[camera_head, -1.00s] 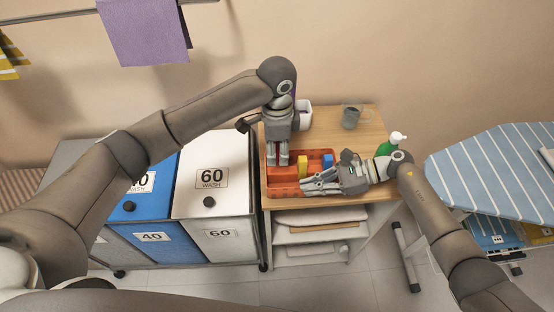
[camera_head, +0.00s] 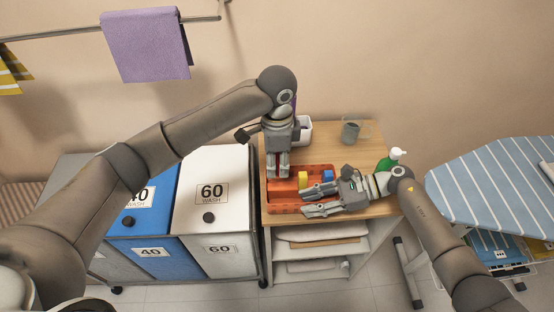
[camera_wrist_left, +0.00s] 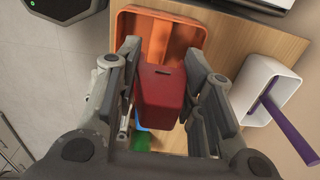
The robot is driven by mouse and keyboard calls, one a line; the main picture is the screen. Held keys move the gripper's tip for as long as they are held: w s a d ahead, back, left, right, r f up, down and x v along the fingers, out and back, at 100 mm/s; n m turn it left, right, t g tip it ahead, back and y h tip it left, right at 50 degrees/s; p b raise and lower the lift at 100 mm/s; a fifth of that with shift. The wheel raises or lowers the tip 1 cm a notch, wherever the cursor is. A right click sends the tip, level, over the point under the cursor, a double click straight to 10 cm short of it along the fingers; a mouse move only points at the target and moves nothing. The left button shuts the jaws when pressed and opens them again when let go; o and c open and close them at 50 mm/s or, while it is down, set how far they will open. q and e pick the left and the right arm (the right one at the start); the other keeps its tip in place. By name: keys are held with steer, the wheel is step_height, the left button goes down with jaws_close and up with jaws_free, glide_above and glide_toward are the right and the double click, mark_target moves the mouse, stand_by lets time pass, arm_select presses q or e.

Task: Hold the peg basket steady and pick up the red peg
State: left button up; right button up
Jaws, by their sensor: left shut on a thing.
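The orange peg basket (camera_head: 319,168) sits on the small wooden table, and its rim also shows in the wrist view (camera_wrist_left: 197,38). My left gripper (camera_head: 284,175) points down over the basket's left part. In the left wrist view its fingers (camera_wrist_left: 160,95) are shut on the red peg (camera_wrist_left: 160,88). I cannot tell whether the peg touches the basket floor. A yellow peg (camera_head: 302,179) and a blue peg (camera_head: 328,175) stand in the basket to the right. My right gripper (camera_head: 304,201) is open at the front side, its fingers apart; whether they touch the basket is unclear.
A grey mug (camera_head: 350,132) and a green pump bottle (camera_head: 388,160) stand right of the basket on the table. A white container (camera_head: 304,129) is behind my left gripper. Laundry bins (camera_head: 213,190) adjoin on the left; an ironing board (camera_head: 495,180) is at right.

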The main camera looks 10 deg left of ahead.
steer(key=v, duration=1.2)
steer(key=shift+f, duration=0.1)
